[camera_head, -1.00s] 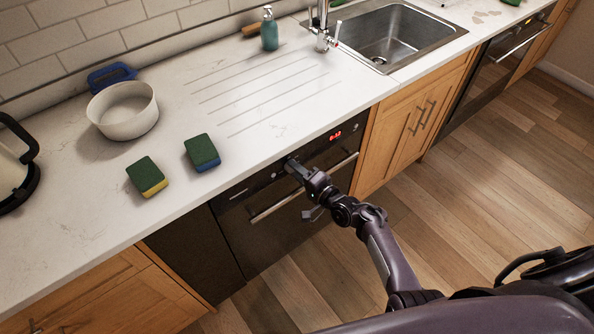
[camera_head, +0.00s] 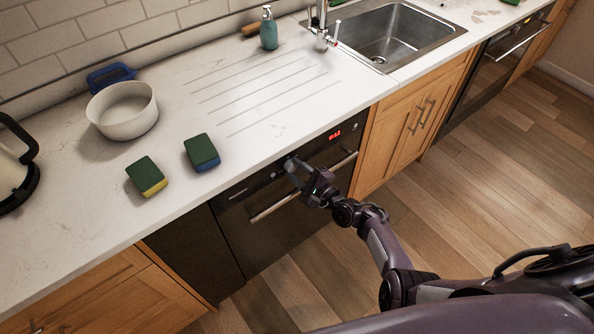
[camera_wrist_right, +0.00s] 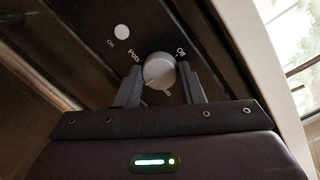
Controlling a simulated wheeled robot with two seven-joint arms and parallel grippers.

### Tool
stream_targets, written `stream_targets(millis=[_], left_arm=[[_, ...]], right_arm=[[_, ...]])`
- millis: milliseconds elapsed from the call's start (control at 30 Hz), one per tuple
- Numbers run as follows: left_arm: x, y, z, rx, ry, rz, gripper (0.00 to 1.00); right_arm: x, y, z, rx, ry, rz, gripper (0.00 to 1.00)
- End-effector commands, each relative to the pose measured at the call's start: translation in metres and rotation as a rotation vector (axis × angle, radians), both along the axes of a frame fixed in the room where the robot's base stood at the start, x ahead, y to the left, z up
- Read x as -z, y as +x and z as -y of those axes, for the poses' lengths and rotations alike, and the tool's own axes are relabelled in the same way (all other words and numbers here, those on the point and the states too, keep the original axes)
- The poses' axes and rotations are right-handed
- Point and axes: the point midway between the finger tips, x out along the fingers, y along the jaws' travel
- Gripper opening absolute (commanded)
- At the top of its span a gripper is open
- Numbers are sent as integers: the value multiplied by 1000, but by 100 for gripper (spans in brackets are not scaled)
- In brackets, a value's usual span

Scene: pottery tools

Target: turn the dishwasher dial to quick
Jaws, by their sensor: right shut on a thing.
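The dishwasher (camera_head: 285,218) is the dark-fronted appliance under the counter, with a bar handle and a red lit display. Its dial (camera_wrist_right: 158,70) is a round grey knob on the dark control panel in the right wrist view. The labels "Pots" and "Off" show around it, and another label below is partly hidden. My right gripper (camera_head: 291,164) is at the panel, and in the right wrist view its two fingers (camera_wrist_right: 160,80) are shut on the dial from either side. The dial's pointer setting cannot be told for sure. My left gripper is not in view.
A white button (camera_wrist_right: 122,32) marked "On" is beside the dial. The dishwasher handle (camera_head: 300,190) runs just below my right gripper. On the counter are two sponges (camera_head: 147,176) (camera_head: 202,151), a white pot (camera_head: 123,112) and a soap bottle (camera_head: 268,30). The floor in front is clear.

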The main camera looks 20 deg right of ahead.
Motion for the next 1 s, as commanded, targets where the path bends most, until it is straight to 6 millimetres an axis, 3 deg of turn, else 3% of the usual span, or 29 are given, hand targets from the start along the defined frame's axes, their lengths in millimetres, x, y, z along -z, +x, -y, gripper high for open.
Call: stream_targets(millis=[567, 600, 733, 1000], left_arm=[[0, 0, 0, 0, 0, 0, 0], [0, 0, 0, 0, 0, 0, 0], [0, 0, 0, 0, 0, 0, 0], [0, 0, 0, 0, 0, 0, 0]], right_arm=[[1, 0, 0, 0, 30, -14, 12], [1, -1, 0, 0, 30, -14, 39], [1, 0, 0, 0, 29, -13, 56], [0, -1, 0, 0, 30, -12, 57]])
